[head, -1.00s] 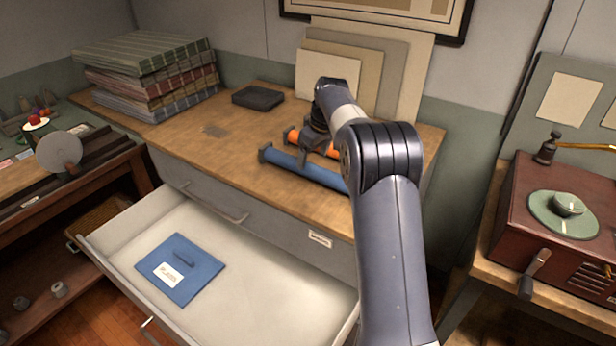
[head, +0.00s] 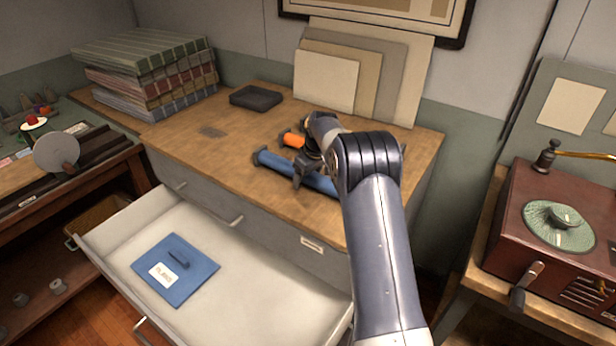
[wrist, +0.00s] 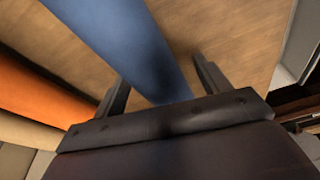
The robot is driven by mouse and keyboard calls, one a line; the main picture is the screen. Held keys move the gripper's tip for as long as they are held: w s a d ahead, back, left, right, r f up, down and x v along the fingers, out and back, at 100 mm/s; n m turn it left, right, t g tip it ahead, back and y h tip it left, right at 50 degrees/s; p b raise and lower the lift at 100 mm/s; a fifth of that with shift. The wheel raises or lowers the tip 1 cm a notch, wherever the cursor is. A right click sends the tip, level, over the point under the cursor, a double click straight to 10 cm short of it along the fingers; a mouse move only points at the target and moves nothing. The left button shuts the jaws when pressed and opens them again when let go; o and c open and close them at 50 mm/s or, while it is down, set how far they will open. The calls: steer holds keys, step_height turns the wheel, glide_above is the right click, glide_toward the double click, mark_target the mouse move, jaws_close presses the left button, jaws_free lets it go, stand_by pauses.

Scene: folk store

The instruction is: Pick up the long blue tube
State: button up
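The long blue tube (head: 277,163) lies on the wooden cabinet top, near its front edge. Its right part is partly hidden by my arm in the head view. My gripper (head: 302,177) is down at the tube. In the wrist view the blue tube (wrist: 125,40) runs between the two spread fingers of my gripper (wrist: 162,88), with a gap showing on each side. An orange tube (head: 293,140) lies behind the blue one, partly hidden by my gripper; it also shows in the wrist view (wrist: 40,95), left of the left finger.
An open drawer (head: 110,243) below holds a blue folder-like panel (head: 176,270). A black box (head: 256,98), stacked striped folders (head: 150,75) and leaning boards (head: 327,80) stand at the back. A red machine (head: 555,235) stands right.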

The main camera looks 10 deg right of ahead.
steer(key=c, duration=1.2)
